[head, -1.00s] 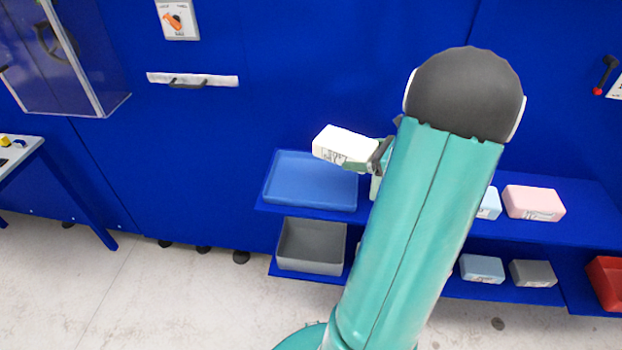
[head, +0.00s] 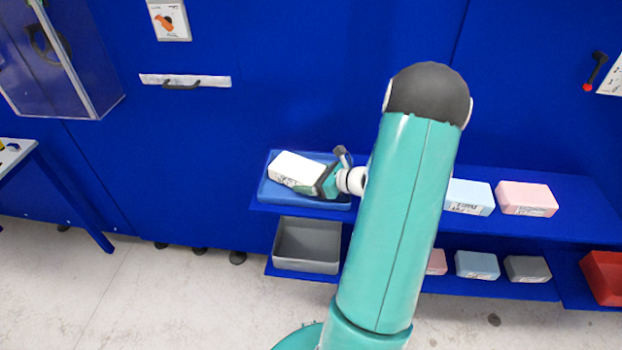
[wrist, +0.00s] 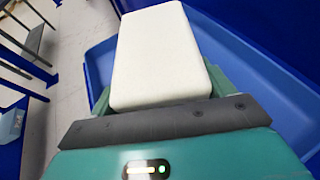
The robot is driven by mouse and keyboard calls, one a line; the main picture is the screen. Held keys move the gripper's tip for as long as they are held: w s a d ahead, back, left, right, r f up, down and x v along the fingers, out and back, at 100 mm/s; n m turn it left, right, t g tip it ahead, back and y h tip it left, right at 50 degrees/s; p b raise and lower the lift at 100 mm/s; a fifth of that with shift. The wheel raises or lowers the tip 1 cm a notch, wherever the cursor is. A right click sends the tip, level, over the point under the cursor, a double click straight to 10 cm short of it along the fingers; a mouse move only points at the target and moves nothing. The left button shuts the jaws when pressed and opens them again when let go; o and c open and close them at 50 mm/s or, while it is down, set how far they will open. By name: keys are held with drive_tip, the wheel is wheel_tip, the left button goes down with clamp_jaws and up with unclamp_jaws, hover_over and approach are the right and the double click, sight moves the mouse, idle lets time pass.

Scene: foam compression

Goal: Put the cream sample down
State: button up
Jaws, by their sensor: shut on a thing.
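The cream sample (head: 297,168) is a pale block with dark print on its front side. My gripper (head: 318,184) is shut on its right end and holds it over the blue tray (head: 264,190) on the upper shelf. In the wrist view the cream sample (wrist: 165,55) fills the middle, with my gripper (wrist: 160,95) at its near end and the blue tray (wrist: 265,85) below and around it. I cannot tell whether the sample touches the tray floor.
A grey bin (head: 308,245) stands on the lower shelf under the tray. Light blue (head: 470,196) and pink (head: 526,198) blocks lie on the upper shelf to the right. Smaller blocks and a red bin (head: 603,277) are on the lower shelf. A blue wall stands behind.

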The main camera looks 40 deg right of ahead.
drive_tip(key=shift+f, duration=0.25)
drive_tip(key=o, duration=1)
drive_tip(key=shift+c, duration=0.2)
